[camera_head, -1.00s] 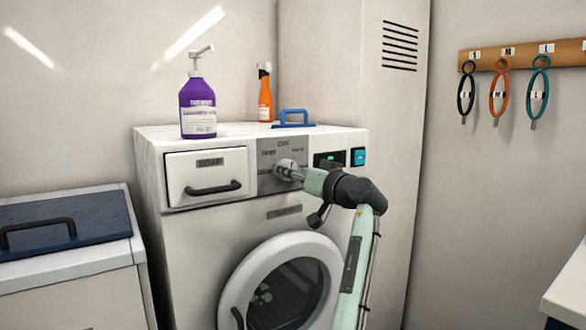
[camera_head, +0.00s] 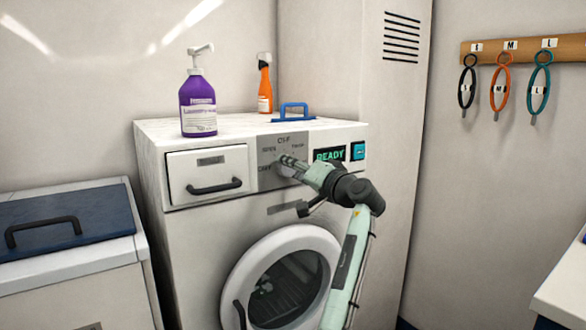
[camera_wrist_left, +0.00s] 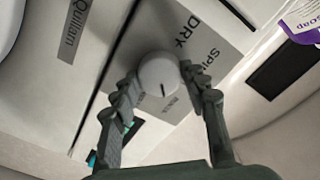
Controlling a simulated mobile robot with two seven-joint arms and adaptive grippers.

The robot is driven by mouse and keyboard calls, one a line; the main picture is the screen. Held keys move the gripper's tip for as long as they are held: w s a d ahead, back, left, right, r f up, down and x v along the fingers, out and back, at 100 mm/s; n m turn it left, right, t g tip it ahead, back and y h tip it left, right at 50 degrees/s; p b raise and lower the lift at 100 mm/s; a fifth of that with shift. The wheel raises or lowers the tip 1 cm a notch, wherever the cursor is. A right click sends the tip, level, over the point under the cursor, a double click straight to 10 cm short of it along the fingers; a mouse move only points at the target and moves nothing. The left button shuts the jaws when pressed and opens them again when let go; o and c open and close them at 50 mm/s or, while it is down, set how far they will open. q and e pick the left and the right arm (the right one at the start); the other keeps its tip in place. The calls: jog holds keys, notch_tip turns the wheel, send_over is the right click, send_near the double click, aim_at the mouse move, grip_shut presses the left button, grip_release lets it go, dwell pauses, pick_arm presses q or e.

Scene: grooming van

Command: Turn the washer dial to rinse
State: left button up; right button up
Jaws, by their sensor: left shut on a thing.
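The washer (camera_head: 215,255) is white, with a grey dial panel (camera_head: 268,148) on its upper front. The round white dial (camera_wrist_left: 158,72) shows in the left wrist view, with a short dark pointer line toward the bottom of that picture. Words beside it include DRY and SPIN; the small word near the pointer is too blurred to read surely. My left gripper (camera_head: 286,163) is at the panel, its two fingers shut on opposite sides of the dial. In the head view the fingers hide most of the dial. My right gripper is not in view.
A lit display (camera_head: 329,155) reads READY, right of the dial. A soap drawer (camera_head: 208,168) is left of it. The round door (camera_head: 234,275) is below.

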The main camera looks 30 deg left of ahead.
pick_arm(q)
jog(key=o, duration=1.2)
jog(key=v, duration=1.2)
jog(key=shift+a, duration=0.1)
jog(key=x, duration=1.1)
jog(key=shift+w+a+n, duration=0.2)
jog(key=shift+a+n, duration=0.15)
jog(key=shift+n, duration=0.05)
